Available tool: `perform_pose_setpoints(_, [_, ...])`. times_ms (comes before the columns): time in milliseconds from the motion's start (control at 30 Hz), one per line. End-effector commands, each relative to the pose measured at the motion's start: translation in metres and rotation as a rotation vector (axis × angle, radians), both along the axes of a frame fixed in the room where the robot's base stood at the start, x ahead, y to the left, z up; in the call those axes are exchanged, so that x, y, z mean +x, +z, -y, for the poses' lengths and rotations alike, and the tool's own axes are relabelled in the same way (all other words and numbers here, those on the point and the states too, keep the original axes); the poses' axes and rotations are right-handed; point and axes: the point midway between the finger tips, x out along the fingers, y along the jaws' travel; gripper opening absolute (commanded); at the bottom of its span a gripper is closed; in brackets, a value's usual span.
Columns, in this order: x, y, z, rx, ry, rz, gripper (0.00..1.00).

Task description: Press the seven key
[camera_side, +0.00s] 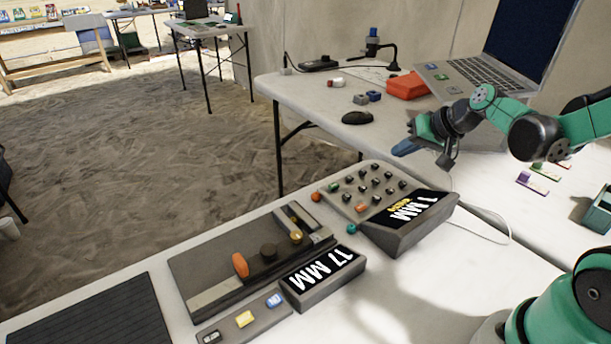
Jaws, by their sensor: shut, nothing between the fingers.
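The keypad device (335,186) stands on the near white table. Its sloped top carries several small dark keys and an orange key (361,208). The key labels are too small to read, so I cannot tell which is the seven key. Its black display (415,209) shows large white characters, apparently "1 MM", with smaller yellow text.
A measuring device (215,262) with a "17 MM" display (322,272) stands left of the keypad. A dark ribbed mat (85,312) lies at the lower left. Behind are a mouse (357,118), a red case (407,86) and a laptop (478,76). A pale cable runs right of the keypad.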

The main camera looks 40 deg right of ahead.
Motion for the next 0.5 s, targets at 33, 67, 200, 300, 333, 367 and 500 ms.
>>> perform_pose_setpoints(33, [-0.005, 0.007, -0.02, -0.037, 0.052, -0.02, 0.0])
perform_pose_setpoints(67, [-0.008, 0.01, -0.031, -0.065, 0.082, -0.031, 0.0])
perform_pose_setpoints(200, [-0.03, 0.023, -0.073, -0.2, 0.215, -0.072, 0.0])
perform_pose_setpoints(300, [-0.046, 0.028, -0.093, -0.288, 0.295, -0.08, 0.0])
perform_pose_setpoints(333, [-0.05, 0.029, -0.098, -0.309, 0.315, -0.08, 0.0])
perform_pose_setpoints(367, [-0.054, 0.029, -0.102, -0.329, 0.332, -0.08, 0.0])
perform_pose_setpoints(500, [-0.066, 0.031, -0.112, -0.397, 0.387, -0.077, 0.0])
